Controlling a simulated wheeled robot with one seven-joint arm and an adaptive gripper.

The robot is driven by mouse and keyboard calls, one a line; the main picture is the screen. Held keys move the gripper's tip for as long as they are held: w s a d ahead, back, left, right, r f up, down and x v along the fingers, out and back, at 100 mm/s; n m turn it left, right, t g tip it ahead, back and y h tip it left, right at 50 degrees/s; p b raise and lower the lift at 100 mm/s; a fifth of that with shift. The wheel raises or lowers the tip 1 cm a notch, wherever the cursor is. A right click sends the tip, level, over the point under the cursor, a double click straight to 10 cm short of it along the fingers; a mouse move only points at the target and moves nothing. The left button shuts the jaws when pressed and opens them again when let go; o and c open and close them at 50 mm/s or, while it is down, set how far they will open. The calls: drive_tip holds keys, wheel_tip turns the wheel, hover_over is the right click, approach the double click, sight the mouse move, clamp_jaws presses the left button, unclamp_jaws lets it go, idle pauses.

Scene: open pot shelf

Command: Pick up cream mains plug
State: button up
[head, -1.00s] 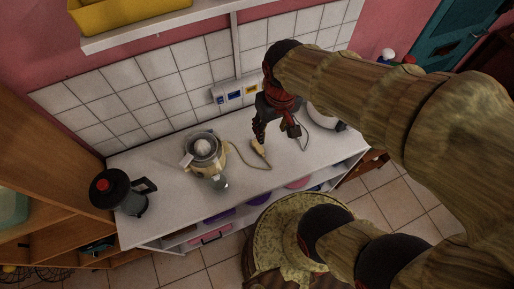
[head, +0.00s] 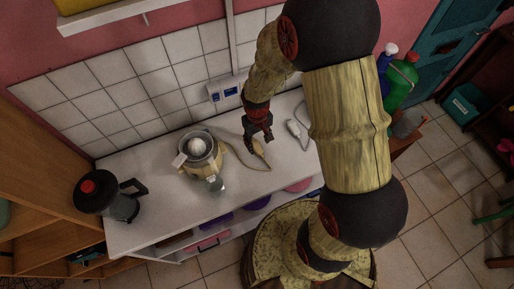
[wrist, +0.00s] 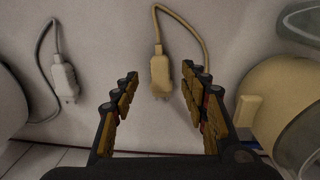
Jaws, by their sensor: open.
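The cream mains plug (head: 258,149) lies on the white counter (head: 150,222), its cord running left toward the cream juicer. In the wrist view the plug (wrist: 160,72) lies between and beyond my fingertips, nearer the right finger, with its cord looping up from it. My gripper (head: 257,133) is open and empty, just above and behind the plug in the head view. In the wrist view the open fingers (wrist: 159,82) stand on both sides of the plug, apart from it.
A white plug (wrist: 64,78) with a grey cord lies to one side; it also shows in the head view (head: 293,127). The cream juicer (head: 203,152) and dark coffee maker (head: 110,195) stand on the counter. A wall socket strip (head: 226,90) is behind.

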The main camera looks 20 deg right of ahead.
sight(259, 149)
wheel_tip(259, 149, down, 5)
drive_tip(key=shift+f+b, duration=0.15)
drive_tip(key=shift+b, duration=0.3)
drive_tip(key=c, duration=0.3)
drive_tip(key=c, duration=0.8)
clamp_jaws()
